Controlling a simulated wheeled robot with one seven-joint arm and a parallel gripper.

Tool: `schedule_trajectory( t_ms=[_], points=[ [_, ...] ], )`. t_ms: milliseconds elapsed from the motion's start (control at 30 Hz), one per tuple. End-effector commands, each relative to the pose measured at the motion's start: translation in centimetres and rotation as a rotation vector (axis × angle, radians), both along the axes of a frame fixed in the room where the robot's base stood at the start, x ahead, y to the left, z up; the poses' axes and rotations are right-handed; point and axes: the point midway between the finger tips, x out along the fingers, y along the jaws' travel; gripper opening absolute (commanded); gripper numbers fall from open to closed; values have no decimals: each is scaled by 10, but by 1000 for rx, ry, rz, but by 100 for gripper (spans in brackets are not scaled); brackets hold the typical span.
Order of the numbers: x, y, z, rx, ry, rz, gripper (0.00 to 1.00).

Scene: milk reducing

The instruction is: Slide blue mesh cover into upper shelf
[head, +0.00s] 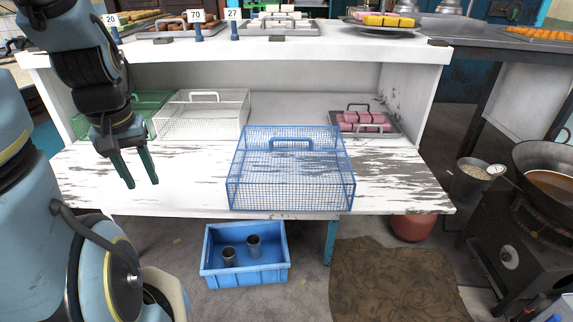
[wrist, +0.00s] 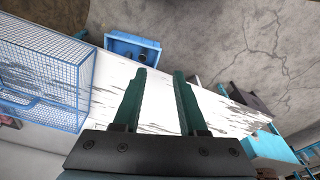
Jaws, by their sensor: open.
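The blue mesh cover (head: 290,170) is a box-shaped wire cover with a handle on top. It stands on the white worn shelf board (head: 400,185), its front side near the board's front edge. It also shows at the left of the wrist view (wrist: 45,75). My gripper (head: 142,184) is open and empty, above the board to the left of the cover and apart from it. In the wrist view the two green fingers (wrist: 160,80) point over bare board. The top shelf surface (head: 335,43) lies above the board.
A white mesh cover (head: 203,115) and a green mesh cover (head: 150,104) stand behind on the board, left. A tray of pink pieces (head: 364,122) is at the back right. Trays of sweets and numbered tags (head: 196,17) line the top. A blue crate (head: 245,270) is on the floor.

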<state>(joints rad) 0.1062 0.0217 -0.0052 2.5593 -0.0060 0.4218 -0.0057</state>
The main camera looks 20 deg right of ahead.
Motion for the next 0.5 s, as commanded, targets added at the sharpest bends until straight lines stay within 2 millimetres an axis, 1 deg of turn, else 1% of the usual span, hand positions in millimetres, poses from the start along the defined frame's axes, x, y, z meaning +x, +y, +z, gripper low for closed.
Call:
schedule_trajectory(
  t_ms=[33, 67, 167, 267, 333, 467, 500],
  points=[
    [1, -4, 0, -2, 3, -5, 34],
    [1, -7, -1, -3, 5, -11, 31],
    [3, -26, -2, -12, 20, -35, 20],
    [4, -56, -6, -23, 42, -70, 9],
    [3, -80, -9, -26, 61, -97, 1],
    [-4, -123, -15, -26, 90, -142, 0],
    [-8, -136, -18, -24, 99, -156, 0]
  ],
)
